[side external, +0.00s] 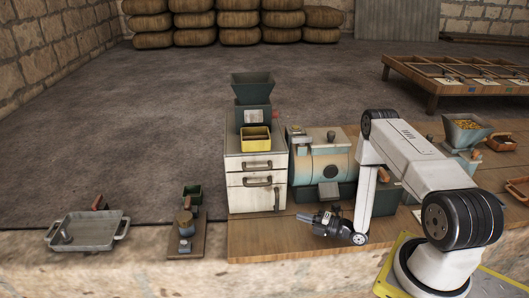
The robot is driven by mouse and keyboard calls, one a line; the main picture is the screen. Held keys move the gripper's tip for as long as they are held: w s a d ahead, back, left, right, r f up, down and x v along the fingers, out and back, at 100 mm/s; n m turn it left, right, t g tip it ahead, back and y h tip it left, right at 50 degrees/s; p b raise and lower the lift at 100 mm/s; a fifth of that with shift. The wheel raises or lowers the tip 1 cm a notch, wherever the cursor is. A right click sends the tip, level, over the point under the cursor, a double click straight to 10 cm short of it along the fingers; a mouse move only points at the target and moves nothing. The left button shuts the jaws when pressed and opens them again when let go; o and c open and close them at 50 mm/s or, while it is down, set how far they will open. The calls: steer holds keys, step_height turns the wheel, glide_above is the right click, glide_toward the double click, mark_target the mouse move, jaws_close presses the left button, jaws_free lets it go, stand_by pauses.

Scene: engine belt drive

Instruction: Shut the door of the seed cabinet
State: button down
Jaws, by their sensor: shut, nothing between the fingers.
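The seed cabinet appears to be the worn white cabinet (235,190) left of centre on the wooden bench. Its front has two horizontal handles, one above the other, and a small upright handle (277,201) low on the right. The front panel (252,199) looks about flush with the cabinet, but I cannot tell whether the door is fully shut. My gripper (301,217) is low over the bench, right of the cabinet's lower front and apart from it. It points left, shut and empty.
A dark green hopper (252,88) and a yellow bin (256,137) stand on the cabinet. A blue-grey drum machine (325,160) stands right of it. A metal tray (88,231) and a small press (186,225) sit to the left. The bench front (265,240) is clear.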

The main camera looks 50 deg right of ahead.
steer(key=shift+v, duration=2.5)
steer(key=shift+w+r, duration=0.15)
steer(key=shift+w, duration=0.2)
steer(key=w+r+m+g, duration=0.1)
steer(key=w, duration=0.1)
steer(key=w+r+m+g+h, duration=0.1)
steer(key=w+g, duration=0.1)
steer(key=w+r+m+g, duration=0.1)
steer(key=w, duration=0.1)
steer(key=shift+w+d+g+h, duration=0.15)
steer(key=shift+g+h, duration=0.15)
steer(key=shift+g, duration=0.1)
steer(key=a+r+m+g+h, duration=0.4)
steer(key=a+r+m+g, duration=0.4)
steer(key=r+m, duration=0.45)
steer(key=s+a+r+m+g+y, duration=0.1)
steer(key=s+a+r+m+g, duration=0.1)
steer(key=s+a+r+m, duration=0.3)
steer(key=s+a+r, duration=0.1)
steer(key=s+a, duration=0.3)
steer(key=shift+s, duration=0.4)
steer(key=shift+m, duration=0.25)
